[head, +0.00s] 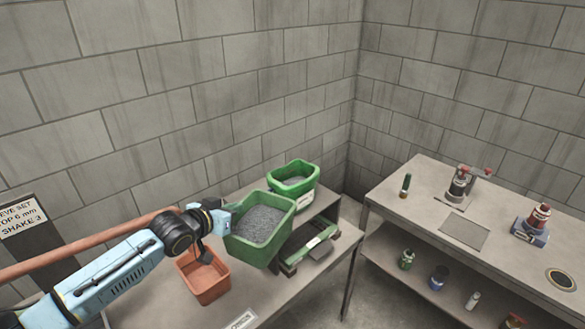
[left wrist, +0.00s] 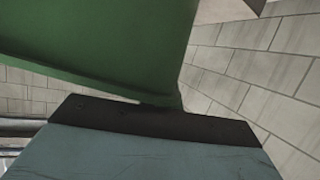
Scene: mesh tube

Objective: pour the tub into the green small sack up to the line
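The green tub (head: 250,252), filled with grey grains, is in the middle of the head view, slightly tilted. My left gripper (head: 228,218) is at its left wall and appears shut on it; the fingertips are hidden. In the left wrist view the tub's green wall (left wrist: 110,45) rises right at the dark gripper edge. Behind the tub, what looks like the green small sack (head: 297,190) stands open with a green rim, a pale patch on its front and grey material inside. I cannot make out its line. My right gripper is not in view.
An orange bin (head: 205,278) stands on the left bench below my left wrist. A low green-and-dark device (head: 305,245) sits right of the tub. The right bench (head: 420,205) holds several small tools and bottles, with more on its lower shelf. A gap separates the benches.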

